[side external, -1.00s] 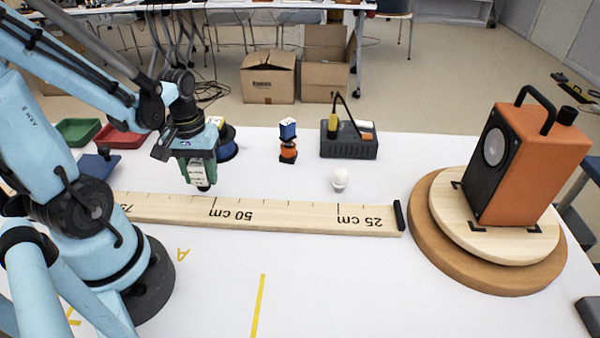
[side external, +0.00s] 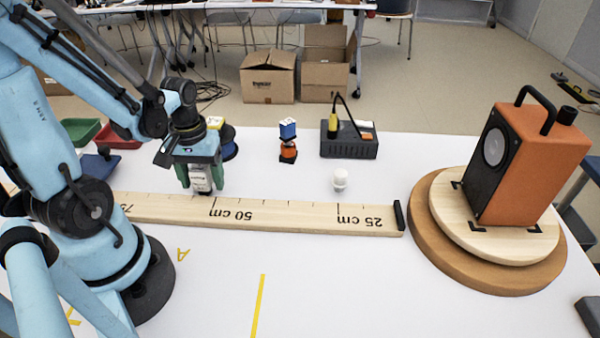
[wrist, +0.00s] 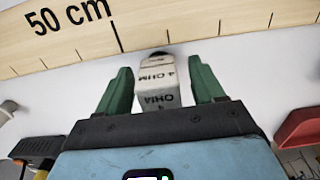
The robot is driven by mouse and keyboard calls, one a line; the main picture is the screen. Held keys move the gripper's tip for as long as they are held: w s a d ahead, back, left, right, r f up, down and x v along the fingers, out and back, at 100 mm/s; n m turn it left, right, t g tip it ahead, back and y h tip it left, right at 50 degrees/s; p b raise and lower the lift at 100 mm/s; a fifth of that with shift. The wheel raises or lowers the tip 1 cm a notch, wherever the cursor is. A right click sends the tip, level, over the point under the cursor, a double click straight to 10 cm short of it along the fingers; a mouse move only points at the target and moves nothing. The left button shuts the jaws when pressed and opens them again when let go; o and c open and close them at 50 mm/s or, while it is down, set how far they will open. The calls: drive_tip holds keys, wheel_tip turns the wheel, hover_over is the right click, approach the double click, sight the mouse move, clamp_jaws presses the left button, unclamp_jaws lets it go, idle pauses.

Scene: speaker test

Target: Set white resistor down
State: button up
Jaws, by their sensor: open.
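The white resistor (side external: 201,179), a pale block marked "4 OHM" with a dark end, stands at the far edge of the wooden ruler (side external: 290,217). My gripper (side external: 201,177) is open, its green fingers on either side of the resistor. In the wrist view the resistor (wrist: 158,82) lies between the spread fingers of my gripper (wrist: 160,68), with a gap at each side. The dark end is close to the edge of the ruler (wrist: 170,22); I cannot tell whether they touch.
An orange speaker (side external: 520,160) stands on a round wooden turntable (side external: 425,235) at the right. A white bulb-like piece (side external: 340,179), an orange-and-blue stack (side external: 288,150) and a dark box (side external: 350,147) stand beyond the ruler. A red tray (side external: 120,140) is at the left.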

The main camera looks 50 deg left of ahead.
sight(199, 167)
drive_tip(key=shift+r, duration=6.05)
drive_tip(key=w+d+m+t, duration=0.7)
drive_tip(key=d+m, duration=0.2)
drive_tip(key=d, duration=0.2)
drive_tip(key=shift+w+d, duration=0.2)
drive_tip(key=shift+w, duration=0.2)
